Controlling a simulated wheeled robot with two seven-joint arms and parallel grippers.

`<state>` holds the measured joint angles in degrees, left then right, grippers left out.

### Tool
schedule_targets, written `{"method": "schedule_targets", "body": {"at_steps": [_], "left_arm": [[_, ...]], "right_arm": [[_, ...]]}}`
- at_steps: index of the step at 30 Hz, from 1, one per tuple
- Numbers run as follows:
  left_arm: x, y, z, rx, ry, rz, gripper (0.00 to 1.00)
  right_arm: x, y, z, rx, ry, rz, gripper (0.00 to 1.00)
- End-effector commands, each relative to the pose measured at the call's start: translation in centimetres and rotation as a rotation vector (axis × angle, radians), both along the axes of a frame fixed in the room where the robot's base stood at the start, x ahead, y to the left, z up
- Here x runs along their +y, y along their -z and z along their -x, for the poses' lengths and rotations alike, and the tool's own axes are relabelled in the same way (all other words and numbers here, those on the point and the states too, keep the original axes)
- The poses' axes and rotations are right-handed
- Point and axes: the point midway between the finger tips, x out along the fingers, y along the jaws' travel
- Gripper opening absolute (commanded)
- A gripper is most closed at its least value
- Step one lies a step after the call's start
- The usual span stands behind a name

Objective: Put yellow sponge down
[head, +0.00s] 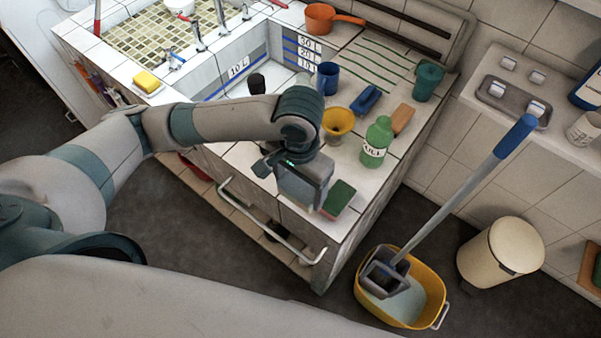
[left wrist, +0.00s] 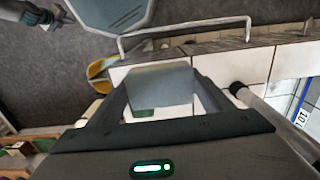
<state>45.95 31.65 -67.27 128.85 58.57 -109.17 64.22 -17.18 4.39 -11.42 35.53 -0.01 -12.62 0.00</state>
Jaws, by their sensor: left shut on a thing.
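A yellow sponge (head: 147,82) lies on the tiled corner left of the sink in the head view, well apart from my grippers. In the left wrist view a grey-green block (left wrist: 158,88) sits between the fingers. I cannot tell whether its underside touches the tiles. My right gripper does not show.
Near the left gripper stand a green bottle (head: 377,142), a yellow cup (head: 338,121), a blue brush (head: 368,99) and a brown block (head: 403,119). A blue mug (head: 328,78) is behind them. A yellow mop bucket (head: 430,284) and a bin (head: 497,252) stand on the floor.

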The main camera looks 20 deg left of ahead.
Motion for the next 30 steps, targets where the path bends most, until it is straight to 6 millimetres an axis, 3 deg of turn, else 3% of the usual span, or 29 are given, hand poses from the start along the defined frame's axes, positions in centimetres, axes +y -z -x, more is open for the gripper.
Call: {"method": "schedule_targets", "body": {"at_steps": [9,15,30], "left_arm": [[1.8,3.4,-5.8,0.001,-0.006,-0.004,0.52],[2.4,5.0,-8.3,0.0,-0.003,0.0,0.52],[2.6,5.7,-8.9,0.0,-0.001,0.0,0.52]], "right_arm": [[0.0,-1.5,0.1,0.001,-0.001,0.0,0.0],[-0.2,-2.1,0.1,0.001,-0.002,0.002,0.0],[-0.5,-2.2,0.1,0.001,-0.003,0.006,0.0]]}}
